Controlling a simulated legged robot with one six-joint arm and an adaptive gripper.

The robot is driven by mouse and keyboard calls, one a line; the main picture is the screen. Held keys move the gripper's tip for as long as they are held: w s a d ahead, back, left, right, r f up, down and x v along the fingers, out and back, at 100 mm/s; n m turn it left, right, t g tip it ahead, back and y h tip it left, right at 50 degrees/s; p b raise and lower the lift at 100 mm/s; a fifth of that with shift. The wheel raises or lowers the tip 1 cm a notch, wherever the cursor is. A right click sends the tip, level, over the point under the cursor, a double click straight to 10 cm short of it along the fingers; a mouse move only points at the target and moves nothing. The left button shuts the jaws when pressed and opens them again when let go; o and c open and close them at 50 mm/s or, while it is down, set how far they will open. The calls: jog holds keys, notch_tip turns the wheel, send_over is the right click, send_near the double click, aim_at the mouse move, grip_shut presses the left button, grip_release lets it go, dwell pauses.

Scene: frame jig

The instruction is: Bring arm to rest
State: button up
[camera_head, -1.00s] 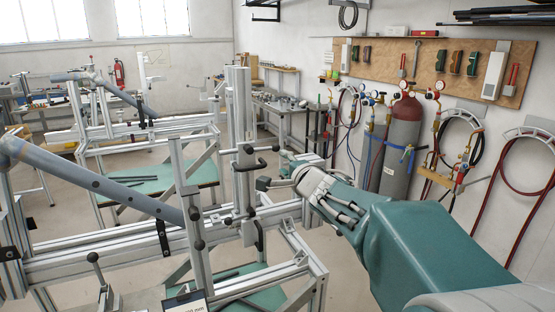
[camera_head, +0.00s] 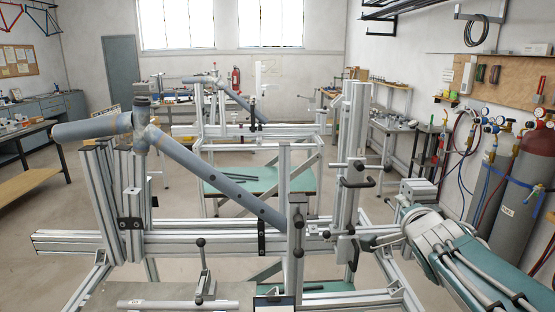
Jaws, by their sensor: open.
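My teal arm reaches in from the lower right of the head view. My gripper (camera_head: 372,241) is at its far end, small and partly hidden by the arm's wrist, beside the upright post of the frame jig (camera_head: 180,243). The gripper is open, and I see nothing held in it. I cannot tell whether it touches the post or its clamp. A grey tube frame (camera_head: 205,175) sits in the jig, with its long tube sloping down to the right.
A clamp handle (camera_head: 201,268) stands at the jig's front. A second jig (camera_head: 255,130) with another tube frame is behind. Gas cylinders (camera_head: 522,185) and hoses stand along the right wall. Open floor lies on the left, by a workbench (camera_head: 30,180).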

jog(key=s+a+f+n+g+y, duration=0.1)
jog(key=s+a+f+n+g, duration=0.2)
jog(key=s, duration=0.5)
jog(key=s+a+f+n+g+y, duration=0.1)
jog(key=s+a+f+n+g, duration=0.2)
jog(key=s+f+n, duration=0.3)
jog(key=s+a+f+n+g+y, duration=0.1)
jog(key=s+a+f+n+g, duration=0.2)
jog(key=s, duration=0.6)
jog(key=a+f+n, duration=0.1)
jog(key=n, duration=0.1)
jog(key=shift+s+a+f+n, duration=0.3)
jog(key=shift+a+f+n, duration=0.05)
jog(key=shift+a+n, duration=0.05)
